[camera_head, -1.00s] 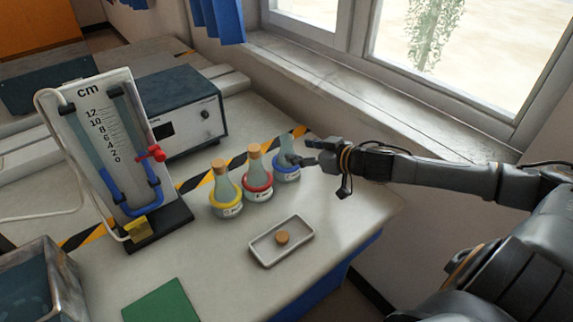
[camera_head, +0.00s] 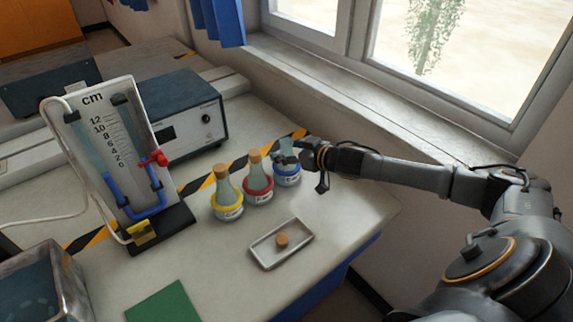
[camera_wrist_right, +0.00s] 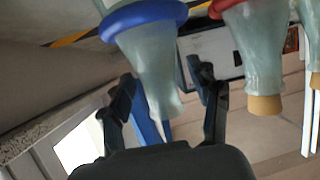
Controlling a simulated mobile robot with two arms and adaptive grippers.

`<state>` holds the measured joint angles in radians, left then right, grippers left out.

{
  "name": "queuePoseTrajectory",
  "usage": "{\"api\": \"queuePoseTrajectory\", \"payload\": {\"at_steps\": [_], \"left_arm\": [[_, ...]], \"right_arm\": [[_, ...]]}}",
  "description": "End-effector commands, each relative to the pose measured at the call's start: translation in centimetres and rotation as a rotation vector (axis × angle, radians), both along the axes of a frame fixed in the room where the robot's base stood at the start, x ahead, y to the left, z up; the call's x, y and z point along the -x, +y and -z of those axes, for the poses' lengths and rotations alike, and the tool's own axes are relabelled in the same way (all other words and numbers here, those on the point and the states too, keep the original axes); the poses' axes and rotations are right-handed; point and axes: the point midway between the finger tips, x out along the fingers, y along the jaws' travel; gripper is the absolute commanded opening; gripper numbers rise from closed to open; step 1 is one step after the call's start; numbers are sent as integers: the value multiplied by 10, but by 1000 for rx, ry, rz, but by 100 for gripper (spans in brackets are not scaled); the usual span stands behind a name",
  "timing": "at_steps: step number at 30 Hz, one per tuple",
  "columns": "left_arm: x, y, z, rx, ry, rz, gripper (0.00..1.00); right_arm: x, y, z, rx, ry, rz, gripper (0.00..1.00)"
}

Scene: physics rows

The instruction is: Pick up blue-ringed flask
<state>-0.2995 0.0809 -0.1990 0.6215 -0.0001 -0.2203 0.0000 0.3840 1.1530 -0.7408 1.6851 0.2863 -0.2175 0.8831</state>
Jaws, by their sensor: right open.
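The blue-ringed flask (camera_head: 287,174) stands at the right end of a row of three flasks on the bench, with no cork in its neck. In the right wrist view the blue-ringed flask (camera_wrist_right: 149,62) appears upside down, its neck between the two fingers. My right gripper (camera_head: 285,158) is open around the flask's neck, above the blue ring. In the right wrist view the right gripper (camera_wrist_right: 163,85) has a finger on each side of the neck, with visible gaps. The fingers partly hide the flask's top in the head view. My left gripper is not in view.
The red-ringed flask (camera_head: 258,184) stands close to the left of the blue-ringed one, and the yellow-ringed flask (camera_head: 226,198) beyond it, both corked. A small tray (camera_head: 264,262) holding a cork (camera_head: 282,240) lies in front. A manometer (camera_head: 113,165) stands at left. The window sill is behind.

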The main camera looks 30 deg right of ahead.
Motion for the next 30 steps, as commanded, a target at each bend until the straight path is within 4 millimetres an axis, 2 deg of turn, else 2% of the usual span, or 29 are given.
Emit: {"api": "queuePoseTrajectory", "payload": {"at_steps": [7,8,15,17,30], "left_arm": [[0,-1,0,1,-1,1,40],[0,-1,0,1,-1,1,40],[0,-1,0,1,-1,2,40],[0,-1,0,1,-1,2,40],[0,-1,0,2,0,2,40]], "right_arm": [[-1,1,1,0,1,-1,62],[-1,1,1,0,1,-1,58],[-1,0,1,0,1,0,9],[-1,0,1,0,1,0,0],[-2,0,-4,0,-3,0,0]]}}
